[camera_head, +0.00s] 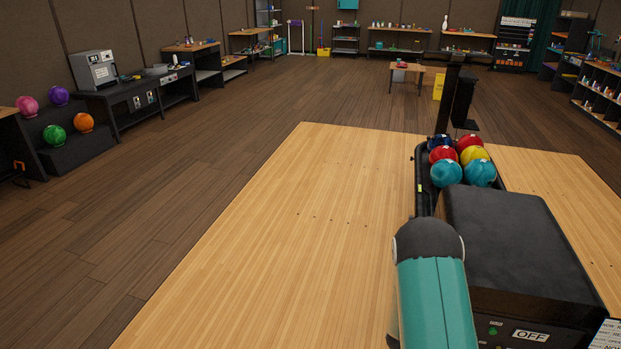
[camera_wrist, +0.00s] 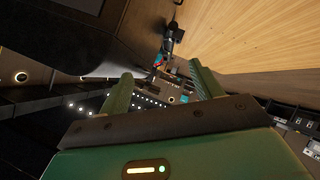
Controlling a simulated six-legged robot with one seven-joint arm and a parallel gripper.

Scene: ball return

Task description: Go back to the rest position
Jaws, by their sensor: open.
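My gripper (camera_wrist: 160,76) shows in the wrist view with its two green fingers spread apart and nothing between them. In the head view only a teal and grey link of my arm shows at the bottom, in front of the ball return; the gripper itself is out of sight there. The black ball return (camera_head: 520,235) stands at the lower right, with an OFF sign (camera_head: 530,335) on its near face. Several balls lie in its rack, among them a yellow ball (camera_head: 475,155) and a teal ball (camera_head: 446,173).
A pale wooden lane (camera_head: 300,230) lies left of the ball return, with dark floor (camera_head: 180,200) further left. A ball rack (camera_head: 75,150) stands at the far left. A small table (camera_head: 408,68) and shelves stand at the back.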

